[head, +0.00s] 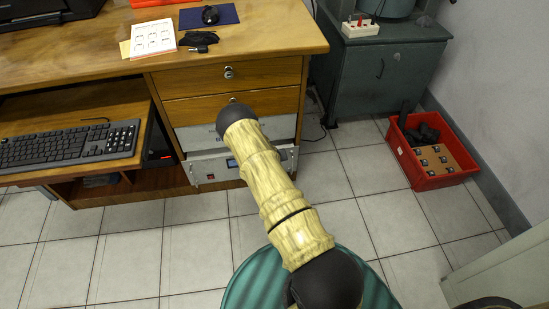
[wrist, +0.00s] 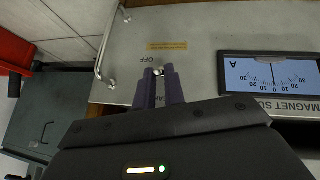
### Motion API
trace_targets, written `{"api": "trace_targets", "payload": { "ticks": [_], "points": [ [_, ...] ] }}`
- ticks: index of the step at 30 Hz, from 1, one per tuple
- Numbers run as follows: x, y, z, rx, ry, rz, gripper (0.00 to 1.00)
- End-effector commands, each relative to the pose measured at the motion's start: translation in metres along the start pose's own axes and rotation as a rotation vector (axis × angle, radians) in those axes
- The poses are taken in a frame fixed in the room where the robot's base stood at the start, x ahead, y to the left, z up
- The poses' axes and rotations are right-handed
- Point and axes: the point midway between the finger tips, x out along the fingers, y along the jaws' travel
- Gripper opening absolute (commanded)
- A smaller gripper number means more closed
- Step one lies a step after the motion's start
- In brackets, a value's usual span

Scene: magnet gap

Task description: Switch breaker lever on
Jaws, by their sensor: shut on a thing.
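In the wrist view my gripper (wrist: 159,74) has its two dark purple fingers closed around a small silver breaker lever (wrist: 158,71) on a grey metal panel (wrist: 195,25). Only the lever's bright tip shows between the fingertips. The label OFF (wrist: 150,59) stands just above it, upside down in this view, and the fingers partly cover another label below. In the head view my arm reaches toward the grey units under the desk drawers and hides the gripper and lever.
On the panel are a yellow label (wrist: 167,46), an analog meter (wrist: 270,75) with its needle near zero, and a metal handle (wrist: 105,45). The desk (head: 260,40) overhangs the units.

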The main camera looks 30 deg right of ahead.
Motion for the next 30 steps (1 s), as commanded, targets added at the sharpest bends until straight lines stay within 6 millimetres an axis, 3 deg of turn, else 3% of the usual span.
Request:
{"api": "trace_targets", "payload": {
  "ticks": [16,17,19,30],
  "points": [
    [0.0001,-0.0052,-0.0014,-0.007,-0.026,-0.012,0.00],
    [0.0001,-0.0052,-0.0014,-0.007,-0.026,-0.012,0.17],
    [0.0001,-0.0047,-0.0014,-0.007,-0.025,-0.011,0.31],
    [-0.0039,-0.0013,-0.0015,-0.005,-0.028,-0.007,0.32]
  ]
}}
